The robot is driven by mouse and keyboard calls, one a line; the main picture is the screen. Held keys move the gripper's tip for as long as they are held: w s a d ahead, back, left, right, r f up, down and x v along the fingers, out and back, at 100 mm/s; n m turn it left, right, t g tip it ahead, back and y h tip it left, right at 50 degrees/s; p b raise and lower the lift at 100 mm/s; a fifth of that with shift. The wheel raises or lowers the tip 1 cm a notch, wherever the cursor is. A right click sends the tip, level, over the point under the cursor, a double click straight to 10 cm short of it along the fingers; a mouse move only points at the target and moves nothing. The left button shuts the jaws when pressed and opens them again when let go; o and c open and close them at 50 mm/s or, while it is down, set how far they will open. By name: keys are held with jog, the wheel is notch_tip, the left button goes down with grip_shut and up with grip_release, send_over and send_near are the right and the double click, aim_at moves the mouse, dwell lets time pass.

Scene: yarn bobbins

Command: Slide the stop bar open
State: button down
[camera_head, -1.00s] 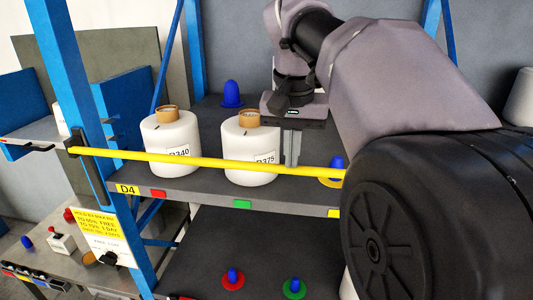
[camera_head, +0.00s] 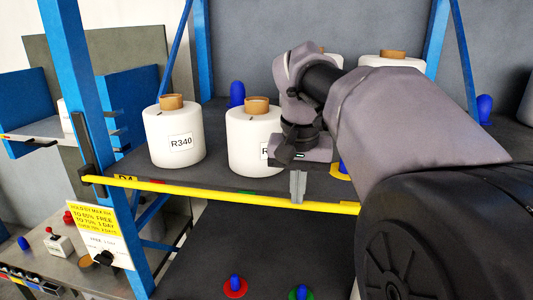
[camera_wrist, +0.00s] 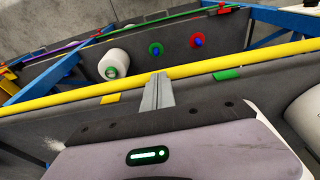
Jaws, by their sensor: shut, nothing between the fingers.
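The stop bar (camera_head: 220,194) is a long yellow bar across the front of the upper shelf, level with the shelf's front edge. Its left end sits low on a black upright bracket (camera_head: 91,160) on the blue post. In the wrist view the bar (camera_wrist: 60,97) crosses the picture at a slant. My gripper (camera_head: 297,198) is shut and empty, its fingers pointing down at the bar. In the wrist view the fingertips (camera_wrist: 158,77) overlap the bar; I cannot tell whether they press on it.
White bobbins, one labelled R340 (camera_head: 174,138) and another (camera_head: 252,140) partly behind my gripper, stand on the upper shelf (camera_head: 217,165). Blue pegs on a red disc (camera_head: 235,287) and a green disc (camera_head: 301,292) are below. A yellow sign (camera_head: 92,220) hangs at the left post.

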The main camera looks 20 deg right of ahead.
aim_at(296, 207)
jog(key=shift+f+b, duration=1.1)
jog(key=shift+f, duration=1.15)
